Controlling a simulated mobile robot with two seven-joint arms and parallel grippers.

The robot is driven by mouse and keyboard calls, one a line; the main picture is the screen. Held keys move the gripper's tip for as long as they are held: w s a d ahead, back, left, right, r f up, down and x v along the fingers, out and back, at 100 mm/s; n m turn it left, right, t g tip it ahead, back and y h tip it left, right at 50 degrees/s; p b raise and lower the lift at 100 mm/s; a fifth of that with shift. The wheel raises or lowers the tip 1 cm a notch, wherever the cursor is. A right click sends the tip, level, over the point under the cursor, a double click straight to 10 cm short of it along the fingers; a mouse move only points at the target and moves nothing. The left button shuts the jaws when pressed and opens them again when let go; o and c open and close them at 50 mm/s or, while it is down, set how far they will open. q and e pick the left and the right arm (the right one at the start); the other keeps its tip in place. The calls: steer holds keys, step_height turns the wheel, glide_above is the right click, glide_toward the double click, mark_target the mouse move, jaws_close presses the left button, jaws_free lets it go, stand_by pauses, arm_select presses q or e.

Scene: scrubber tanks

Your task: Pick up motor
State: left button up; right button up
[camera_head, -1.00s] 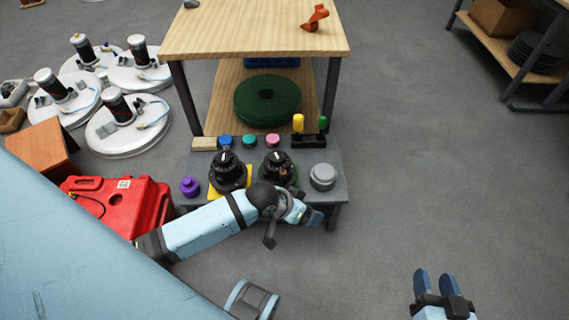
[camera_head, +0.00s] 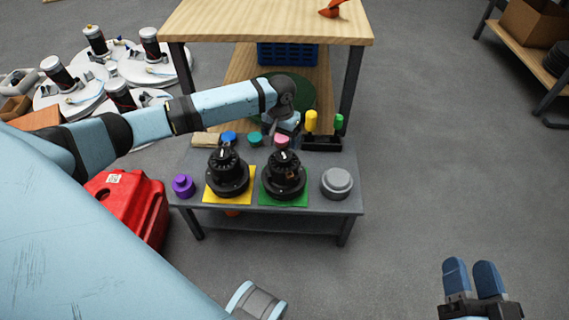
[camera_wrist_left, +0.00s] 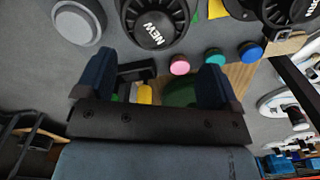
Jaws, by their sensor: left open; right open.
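Two black motors stand upright on a low grey bench (camera_head: 200,218). One motor (camera_head: 228,176) is on a yellow square, the other motor (camera_head: 284,178) on a green square to its right. In the left wrist view the nearer motor (camera_wrist_left: 157,20) is labelled NEW; the other (camera_wrist_left: 285,12) has a partly cut-off label. My left gripper (camera_head: 286,132) is above the back of the bench, behind the motor on green. Its fingers (camera_wrist_left: 152,82) are open and apart from both motors. My right gripper (camera_head: 473,278) is open and empty over the floor at lower right.
A purple knob (camera_head: 183,186) and a grey round part (camera_head: 337,182) flank the motors. Small coloured caps and a black holder (camera_head: 321,143) line the bench's back. A wooden table (camera_head: 270,22) stands behind.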

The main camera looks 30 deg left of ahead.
mark_target(284, 155)
arm_select(q)
step_height(284, 155, down, 3)
steer(key=shift+f+b, duration=0.2)
steer(key=shift+b, duration=0.25)
steer(key=shift+d+f+b, duration=0.1)
steer(key=shift+f+b, duration=0.25)
steer(key=shift+f, duration=0.1)
steer(key=f+b, duration=0.1)
steer(key=f, duration=0.1)
steer(key=f+b, duration=0.1)
steer(key=shift+w+d+f+b, duration=0.15)
steer(key=shift+w+f+b, duration=0.05)
steer(key=shift+f+b, duration=0.2)
steer(key=shift+f, duration=0.3)
jaws_close()
steer(key=shift+r, duration=0.15)
arm_select(e)
steer(key=shift+n+g, duration=0.6)
steer(key=shift+n, duration=0.3)
steer(key=f, duration=0.2)
steer(key=w+f, duration=0.1)
steer(key=f, duration=0.1)
steer(key=shift+d+f, duration=0.15)
steer(key=shift+f, duration=0.15)
